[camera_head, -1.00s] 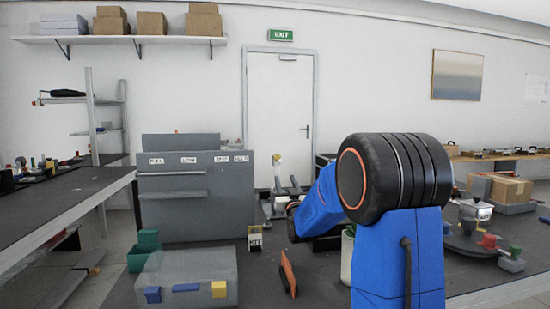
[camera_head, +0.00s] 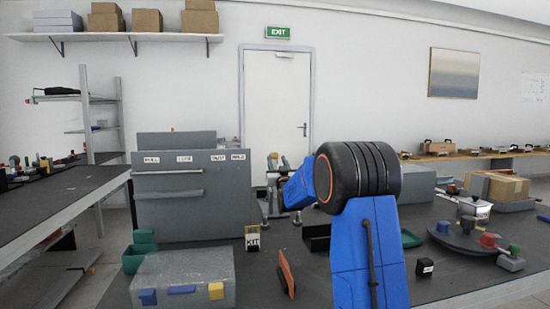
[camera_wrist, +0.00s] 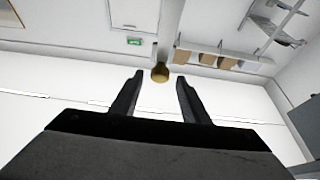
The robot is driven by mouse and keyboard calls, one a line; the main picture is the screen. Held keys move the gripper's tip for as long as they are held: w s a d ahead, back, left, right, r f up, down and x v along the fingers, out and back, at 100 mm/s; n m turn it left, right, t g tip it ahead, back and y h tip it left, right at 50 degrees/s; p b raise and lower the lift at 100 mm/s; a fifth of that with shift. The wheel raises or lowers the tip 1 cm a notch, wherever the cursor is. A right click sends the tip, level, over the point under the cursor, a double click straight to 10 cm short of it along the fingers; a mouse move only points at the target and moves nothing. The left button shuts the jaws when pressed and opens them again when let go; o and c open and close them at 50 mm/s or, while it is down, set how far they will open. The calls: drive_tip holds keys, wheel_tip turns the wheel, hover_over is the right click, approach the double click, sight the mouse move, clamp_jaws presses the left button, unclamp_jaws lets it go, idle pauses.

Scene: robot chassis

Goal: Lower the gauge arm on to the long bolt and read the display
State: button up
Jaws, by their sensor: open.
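In the wrist view my gripper (camera_wrist: 157,85) is open, with two dark fingers apart. A pale post with a round brass-coloured knob (camera_wrist: 160,73) shows between the fingertips, touching neither finger in the picture; I cannot tell how far ahead it is. In the head view a grey metal stand (camera_head: 271,197) is partly hidden behind my blue arm; it may be the gauge, but its arm and display cannot be made out. My gripper is hidden behind my arm there. I cannot pick out the long bolt in either view.
A grey drawer cabinet (camera_head: 192,197) stands left of the stand. In front are a grey case (camera_head: 184,277), a green bin (camera_head: 139,252), an orange upright piece (camera_head: 287,273) and a small labelled block (camera_head: 252,239). A round turntable (camera_head: 463,240) with coloured pieces is at right.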

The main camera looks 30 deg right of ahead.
sight(276, 157)
drive_tip(key=shift+x, duration=2.35)
clamp_jaws()
